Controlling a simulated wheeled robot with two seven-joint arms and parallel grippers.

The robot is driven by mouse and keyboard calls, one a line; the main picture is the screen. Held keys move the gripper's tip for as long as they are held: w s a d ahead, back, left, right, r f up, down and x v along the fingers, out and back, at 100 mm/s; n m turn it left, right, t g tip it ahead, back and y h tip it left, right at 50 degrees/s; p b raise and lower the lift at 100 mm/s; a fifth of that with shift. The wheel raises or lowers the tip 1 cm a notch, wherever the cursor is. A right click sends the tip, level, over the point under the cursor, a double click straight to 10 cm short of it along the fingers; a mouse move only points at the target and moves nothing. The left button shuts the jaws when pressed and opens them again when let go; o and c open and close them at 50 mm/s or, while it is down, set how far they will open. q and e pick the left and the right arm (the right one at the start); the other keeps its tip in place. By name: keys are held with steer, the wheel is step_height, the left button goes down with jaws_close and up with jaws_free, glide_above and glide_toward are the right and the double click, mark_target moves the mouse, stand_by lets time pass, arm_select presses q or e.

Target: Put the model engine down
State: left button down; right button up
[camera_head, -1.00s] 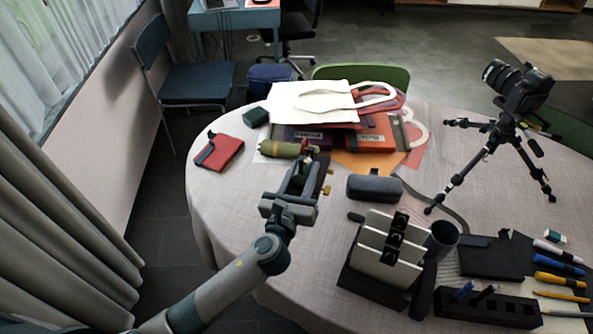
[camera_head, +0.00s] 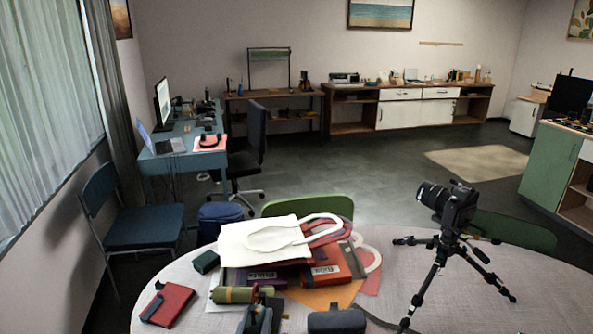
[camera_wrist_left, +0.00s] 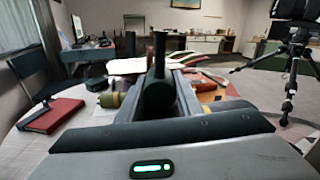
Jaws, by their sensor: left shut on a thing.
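My left gripper (camera_head: 260,310) shows at the bottom edge of the head view, over the near part of the round table (camera_head: 400,290), with most of its arm out of frame. In the left wrist view its jaws are shut on a dark, rounded piece (camera_wrist_left: 158,95) with an upright stem, which I take to be the model engine. Its full shape is hidden by the jaws, and I cannot tell whether it touches the table. An olive cylinder (camera_head: 232,295) lies just left of the gripper. My right gripper is not in view.
A red notebook (camera_head: 168,304) lies left. A white bag (camera_head: 262,242) covers books and papers behind the gripper. A dark grey case (camera_head: 337,320) is to the right, and a camera on a tripod (camera_head: 440,255) stands farther right. Bare cloth shows between the notebook and the cylinder.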

arm_select(q)
steer(key=s+a+r+y, duration=0.1)
steer(key=s+a+r, duration=0.3)
steer(key=s, duration=0.3)
steer(key=s+a+r+n, duration=0.1)
steer(key=s+a+r, duration=0.4)
steer(key=s, duration=0.3)
steer(key=shift+s+a+r+y, duration=0.25)
steer(key=shift+a+y, duration=0.15)
steer(key=shift+a, duration=0.1)
steer(key=shift+f, duration=0.1)
stand_by(1.4)
